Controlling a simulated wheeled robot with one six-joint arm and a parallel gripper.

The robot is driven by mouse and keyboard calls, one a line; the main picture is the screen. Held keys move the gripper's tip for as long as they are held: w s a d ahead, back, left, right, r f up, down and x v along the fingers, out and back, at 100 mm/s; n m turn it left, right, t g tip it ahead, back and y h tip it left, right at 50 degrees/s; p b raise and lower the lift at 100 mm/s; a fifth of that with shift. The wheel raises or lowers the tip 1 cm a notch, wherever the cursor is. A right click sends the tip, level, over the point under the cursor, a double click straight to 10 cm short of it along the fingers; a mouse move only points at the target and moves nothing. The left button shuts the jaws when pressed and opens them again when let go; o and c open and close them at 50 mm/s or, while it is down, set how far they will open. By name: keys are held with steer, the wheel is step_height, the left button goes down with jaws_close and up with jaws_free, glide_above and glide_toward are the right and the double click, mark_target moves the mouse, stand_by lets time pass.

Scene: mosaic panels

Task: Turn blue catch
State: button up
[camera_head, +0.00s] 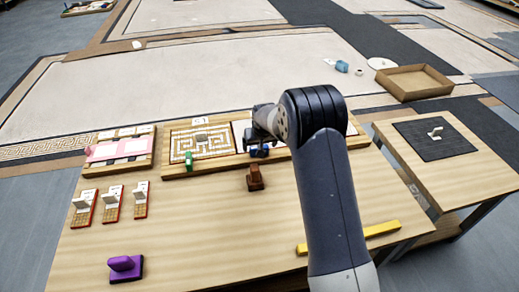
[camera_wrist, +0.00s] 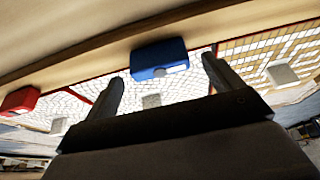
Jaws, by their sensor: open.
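The blue catch (camera_head: 261,153) sits at the front edge of the panel board, partly hidden by my gripper (camera_head: 257,138). In the wrist view the blue catch (camera_wrist: 160,58) is a rounded block on the board's wooden edge, overlapping a white mosaic panel (camera_wrist: 150,101). My gripper (camera_wrist: 163,72) is open, with one finger towards each side of the catch as seen in this view. The catch appears just beyond the fingertips; I cannot tell whether they touch it.
A green catch (camera_head: 189,160) sits by the left mosaic panel (camera_head: 202,141). A red catch (camera_wrist: 20,101) shows in the wrist view. A brown block (camera_head: 255,178) stands in front of the board. A purple block (camera_head: 125,268) and a yellow bar (camera_head: 350,238) lie nearer.

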steer(key=shift+x, duration=1.55)
steer(key=c, duration=1)
